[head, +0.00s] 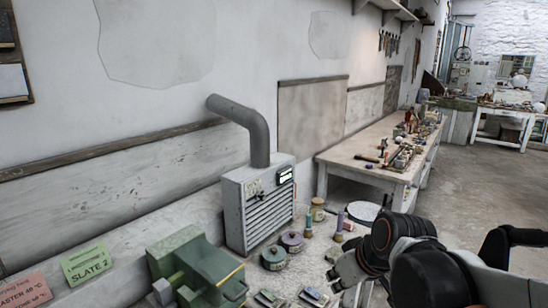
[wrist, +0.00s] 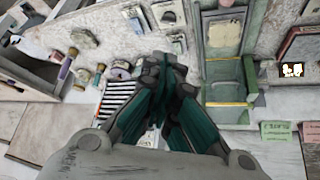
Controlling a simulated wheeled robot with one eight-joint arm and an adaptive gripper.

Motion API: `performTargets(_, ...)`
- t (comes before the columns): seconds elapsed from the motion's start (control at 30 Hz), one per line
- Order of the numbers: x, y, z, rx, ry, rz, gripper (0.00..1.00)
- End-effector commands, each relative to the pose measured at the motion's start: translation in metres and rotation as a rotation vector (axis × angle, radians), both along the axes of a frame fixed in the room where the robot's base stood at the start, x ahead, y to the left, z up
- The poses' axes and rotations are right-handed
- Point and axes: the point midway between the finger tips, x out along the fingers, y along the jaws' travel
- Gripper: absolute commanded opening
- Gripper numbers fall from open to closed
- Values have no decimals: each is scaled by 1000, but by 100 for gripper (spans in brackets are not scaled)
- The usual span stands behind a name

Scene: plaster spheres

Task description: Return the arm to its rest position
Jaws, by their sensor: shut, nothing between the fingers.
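My gripper (head: 345,272) is at the lower right of the head view, at the end of my dark arm, in front of the near bench. In the wrist view my gripper (wrist: 163,65) has its fingers together, with nothing between them. The fingers have dark green inner sides. Part of the arm is cut off by the lower edge of the head view.
The near bench carries a green machine (head: 196,268), a grey vented unit with a pipe (head: 258,205), round tins (head: 274,258) and label cards (head: 86,263). A cluttered wooden table (head: 345,157) stands behind. Open floor (head: 480,190) lies at right.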

Motion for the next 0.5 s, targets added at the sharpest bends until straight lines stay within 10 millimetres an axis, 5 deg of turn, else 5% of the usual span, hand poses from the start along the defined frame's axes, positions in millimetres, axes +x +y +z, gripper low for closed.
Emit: performTargets(0.5,-113,-51,14,9,-47,-337,0)
